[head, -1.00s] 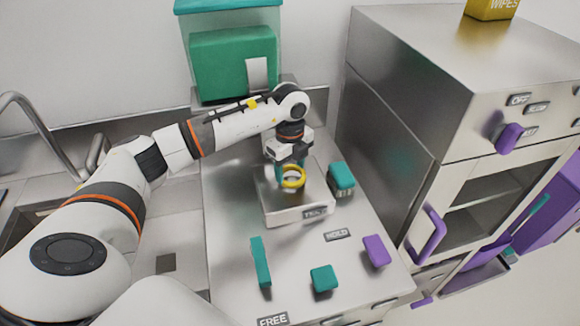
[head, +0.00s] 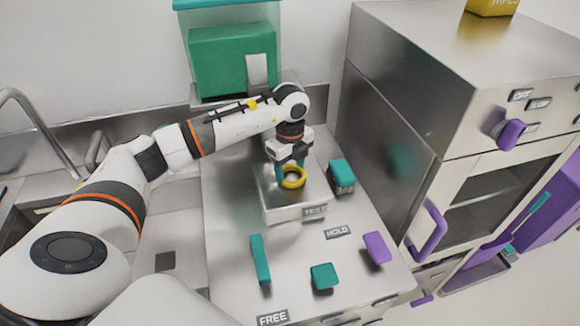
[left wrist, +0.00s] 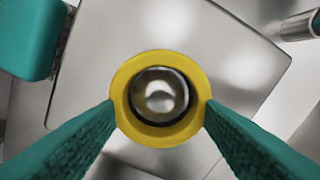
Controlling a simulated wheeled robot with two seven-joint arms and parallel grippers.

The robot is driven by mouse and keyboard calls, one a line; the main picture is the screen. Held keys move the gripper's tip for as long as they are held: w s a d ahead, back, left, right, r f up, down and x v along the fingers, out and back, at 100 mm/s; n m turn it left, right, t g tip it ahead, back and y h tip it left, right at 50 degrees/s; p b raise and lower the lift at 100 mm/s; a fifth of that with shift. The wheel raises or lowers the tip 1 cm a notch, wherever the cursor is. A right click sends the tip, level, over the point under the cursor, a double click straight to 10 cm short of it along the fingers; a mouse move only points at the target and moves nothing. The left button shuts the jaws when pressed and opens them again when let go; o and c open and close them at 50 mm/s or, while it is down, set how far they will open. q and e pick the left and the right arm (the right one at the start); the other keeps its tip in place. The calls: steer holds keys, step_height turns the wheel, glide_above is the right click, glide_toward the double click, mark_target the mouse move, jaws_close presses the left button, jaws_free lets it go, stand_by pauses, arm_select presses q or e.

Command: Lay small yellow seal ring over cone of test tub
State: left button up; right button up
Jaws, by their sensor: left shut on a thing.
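The small yellow seal ring (head: 293,183) is held between the teal fingers of my left gripper (head: 292,170). In the left wrist view the fingers press on both sides of the ring (left wrist: 122,108). The metal cone (left wrist: 160,95) shows through the ring's hole, roughly centred, with a dark gap around it. The test tub (head: 297,213), a square metal block labelled TEST, is below the ring. I cannot tell the exact height of the ring along the cone. My right gripper is not in view.
A teal-topped brush or block (head: 342,175) stands just right of the tub. Teal handles (head: 260,260) and (head: 324,277) and a purple handle (head: 376,247) stick up in front. A steel cabinet (head: 400,130) bounds the right; a sink lies left.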

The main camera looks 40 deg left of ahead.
arm_select(q)
steer(key=o, duration=1)
steer(key=shift+o, duration=0.2)
